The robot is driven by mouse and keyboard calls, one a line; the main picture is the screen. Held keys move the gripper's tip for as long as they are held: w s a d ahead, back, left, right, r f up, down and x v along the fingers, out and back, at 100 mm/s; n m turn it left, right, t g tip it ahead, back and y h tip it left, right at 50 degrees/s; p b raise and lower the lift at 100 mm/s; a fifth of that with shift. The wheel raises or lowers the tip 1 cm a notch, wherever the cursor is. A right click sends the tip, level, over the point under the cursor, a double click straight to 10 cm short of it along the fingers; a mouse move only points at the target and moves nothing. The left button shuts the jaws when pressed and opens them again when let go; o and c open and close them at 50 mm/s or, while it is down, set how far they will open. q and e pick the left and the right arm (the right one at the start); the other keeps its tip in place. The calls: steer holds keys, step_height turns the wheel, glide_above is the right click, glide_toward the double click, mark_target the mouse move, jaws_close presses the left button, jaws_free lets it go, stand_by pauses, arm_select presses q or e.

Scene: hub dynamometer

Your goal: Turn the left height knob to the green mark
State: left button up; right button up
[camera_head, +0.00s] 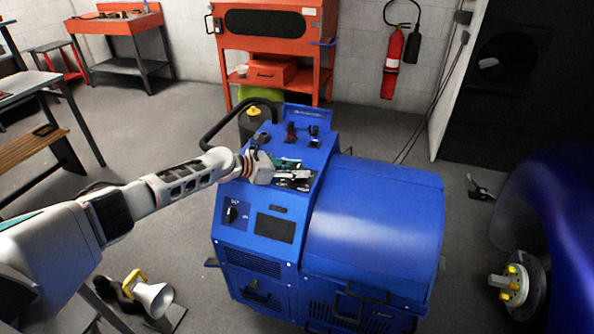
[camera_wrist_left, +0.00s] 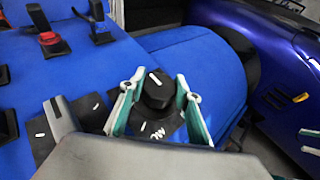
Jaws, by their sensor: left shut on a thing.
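A black round knob (camera_wrist_left: 158,92) with a white pointer line on top stands on the blue machine's sloped panel. In the left wrist view, the line slants from upper left to lower right. My left gripper (camera_wrist_left: 160,98) has its teal-padded fingers on both sides of the knob and is shut on it. In the head view, my left gripper (camera_head: 293,178) reaches over the panel and hides the knob. White lettering shows on the black plate (camera_wrist_left: 165,128) below the knob. I cannot make out a green mark. My right gripper is not in view.
A red switch (camera_wrist_left: 52,42) and black levers stand on the same panel. The blue machine's rounded cover (camera_head: 375,225) lies to the right. A black hoop handle (camera_head: 225,118) rises behind my left arm. A blue car (camera_head: 570,220) stands far right.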

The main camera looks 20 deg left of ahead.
arm_select(q)
steer(key=shift+w+r, duration=0.1)
steer(key=shift+r, duration=0.05)
steer(key=o, duration=1.1)
steer(key=v, duration=1.2)
